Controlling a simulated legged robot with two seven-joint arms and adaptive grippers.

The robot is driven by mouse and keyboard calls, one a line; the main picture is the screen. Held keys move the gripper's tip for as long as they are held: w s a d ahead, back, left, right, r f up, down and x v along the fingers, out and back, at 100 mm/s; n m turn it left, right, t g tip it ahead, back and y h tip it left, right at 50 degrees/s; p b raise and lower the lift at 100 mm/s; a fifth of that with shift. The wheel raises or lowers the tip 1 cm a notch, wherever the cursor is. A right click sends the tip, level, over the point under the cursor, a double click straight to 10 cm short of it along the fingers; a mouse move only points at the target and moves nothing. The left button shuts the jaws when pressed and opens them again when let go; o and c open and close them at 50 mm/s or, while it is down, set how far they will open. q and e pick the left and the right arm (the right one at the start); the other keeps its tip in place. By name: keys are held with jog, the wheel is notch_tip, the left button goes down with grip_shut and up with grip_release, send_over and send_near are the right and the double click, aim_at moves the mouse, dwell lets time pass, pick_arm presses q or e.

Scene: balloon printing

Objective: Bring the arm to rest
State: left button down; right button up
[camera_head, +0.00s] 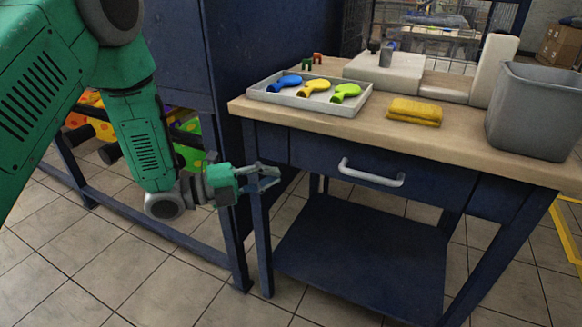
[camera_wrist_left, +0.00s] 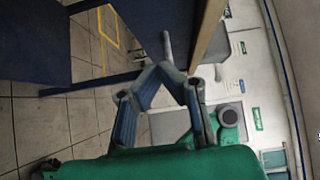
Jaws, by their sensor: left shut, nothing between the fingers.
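My left arm, green, comes in from the left in the head view. My left gripper (camera_head: 268,178) is shut and empty, in front of the left side of the table's drawer front and below the tabletop. It also shows in the left wrist view (camera_wrist_left: 165,68), its fingers bent together at the tips. The wooden-topped blue table (camera_head: 400,165) stands to its right. My right gripper is not in view.
The drawer handle (camera_head: 371,175) juts out near the gripper. A blue cabinet stands behind the arm.

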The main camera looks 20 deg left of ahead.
pick_arm(q)
jog(key=s+f+n+g+y+p, duration=0.3)
jog(key=s+f+n+y+p, duration=0.4)
jog(key=f+n, duration=0.5)
jog(key=s+a+f+n+g+y+p, duration=0.1)
jog(key=s+f+n+g+y+p, duration=0.1)
jog(key=s+n, duration=0.5)
jog(key=s+a+f+n+g+y+p, duration=0.1)
jog(key=s+n+g+y, duration=0.3)
jog(key=s, duration=1.2)
jog(key=f+n+g+p, duration=0.1)
jog(key=n+g, duration=0.1)
jog(key=n, duration=0.1)
jog(key=shift+s+a+f+n, duration=0.15)
jog(key=shift+s+n, duration=0.15)
jog(key=shift+n, duration=0.1)
